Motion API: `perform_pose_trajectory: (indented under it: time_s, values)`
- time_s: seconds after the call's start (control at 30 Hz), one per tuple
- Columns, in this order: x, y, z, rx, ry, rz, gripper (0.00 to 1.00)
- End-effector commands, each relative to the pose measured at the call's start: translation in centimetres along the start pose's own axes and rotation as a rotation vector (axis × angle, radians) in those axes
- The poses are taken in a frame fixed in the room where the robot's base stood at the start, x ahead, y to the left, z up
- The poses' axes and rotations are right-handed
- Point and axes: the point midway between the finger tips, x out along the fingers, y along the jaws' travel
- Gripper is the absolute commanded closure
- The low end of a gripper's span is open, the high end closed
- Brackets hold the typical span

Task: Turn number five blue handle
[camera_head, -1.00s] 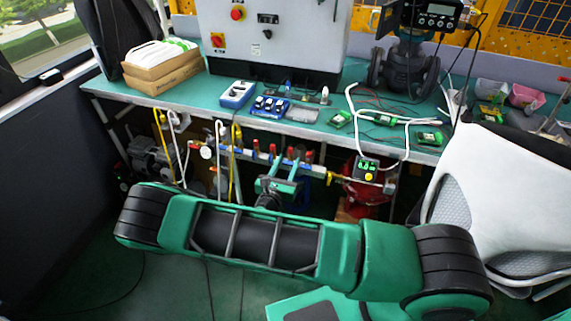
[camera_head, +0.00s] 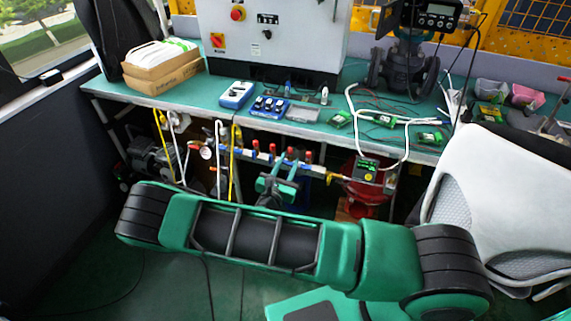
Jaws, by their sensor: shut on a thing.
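A valve manifold (camera_head: 318,169) runs along under the front edge of the bench, with blue parts and several upright red handles (camera_head: 256,145). My gripper (camera_head: 288,162), with green fingers, reaches up to the middle-right part of this row. It is shut on a valve handle there. The fingers hide most of that handle, so its colour and number cannot be told. A red handle (camera_head: 290,152) shows just at the fingertips. No number labels can be read at this size.
The green bench (camera_head: 185,98) overhangs the manifold. Yellow and white hoses (camera_head: 234,165) hang to its left. A small box with green buttons (camera_head: 366,170) and a red object (camera_head: 362,195) are at its right. A white chair (camera_head: 480,190) stands at the right.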

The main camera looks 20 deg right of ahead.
Motion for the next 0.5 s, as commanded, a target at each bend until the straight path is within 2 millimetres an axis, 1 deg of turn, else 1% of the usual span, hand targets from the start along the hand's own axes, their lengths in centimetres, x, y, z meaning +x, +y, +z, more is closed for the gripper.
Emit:
perform_pose_trajectory:
  time_s: [0.03,0.13,0.17,0.5]
  values:
    - [-0.06,0.38,0.04,0.004,0.000,0.008,0.91]
    - [-0.06,0.41,0.04,0.004,0.000,0.008,0.91]
    - [-0.07,0.42,0.04,0.004,0.000,0.009,0.62]
    - [-0.24,0.23,0.01,0.001,0.000,0.005,0.61]
